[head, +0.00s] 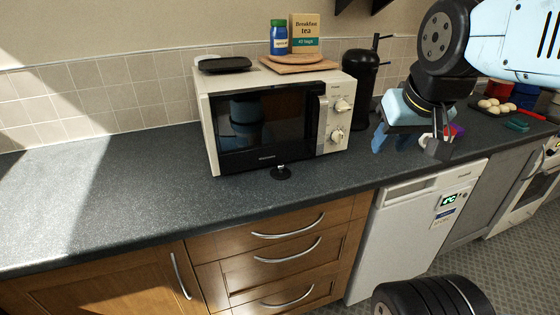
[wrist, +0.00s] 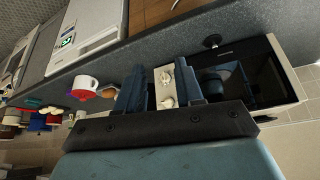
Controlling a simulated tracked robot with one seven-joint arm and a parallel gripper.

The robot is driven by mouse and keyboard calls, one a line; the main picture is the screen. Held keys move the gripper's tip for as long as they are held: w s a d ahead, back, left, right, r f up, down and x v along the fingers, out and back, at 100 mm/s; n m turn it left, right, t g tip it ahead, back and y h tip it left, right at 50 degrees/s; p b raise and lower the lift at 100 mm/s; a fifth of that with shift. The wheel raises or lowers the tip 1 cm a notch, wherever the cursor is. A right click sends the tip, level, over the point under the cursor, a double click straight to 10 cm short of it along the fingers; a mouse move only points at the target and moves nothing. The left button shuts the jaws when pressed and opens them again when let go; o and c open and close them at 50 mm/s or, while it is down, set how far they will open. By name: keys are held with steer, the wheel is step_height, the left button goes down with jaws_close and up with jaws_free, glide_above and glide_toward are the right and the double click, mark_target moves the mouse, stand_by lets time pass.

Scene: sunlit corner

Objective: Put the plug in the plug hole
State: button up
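The plug (head: 281,172) is a small black disc with a raised knob. My gripper (head: 390,146) is to the right of the microwave, above the worktop, well away from the plug. Its two blue fingers stand apart with nothing between them, as the wrist view (wrist: 161,75) also shows. I see no plug hole or sink in either view.
The cream microwave (head: 202,122) carries a black tray, a blue jar and a tea box. A black canister (head: 360,85) stands beside it. A white mug (wrist: 84,86) stands on the worktop. The worktop (head: 110,190) left of the microwave is clear. Drawers and a white appliance (head: 405,235) are below.

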steer(key=shift+w+d, duration=0.1)
steer(key=shift+d, duration=0.15)
steer(key=shift+w, duration=0.1)
steer(key=m+g+h, duration=0.2)
steer(key=m, duration=0.4)
glide_above(280, 165)
steer(key=s+a, duration=0.3)
steer(key=s, duration=0.1)
step_height(280, 165, down, 11)
steer(key=x, duration=1.2)
steer(key=shift+w+d+f, duration=0.1)
steer(key=shift+d, duration=0.35)
steer(key=shift+c, duration=0.4)
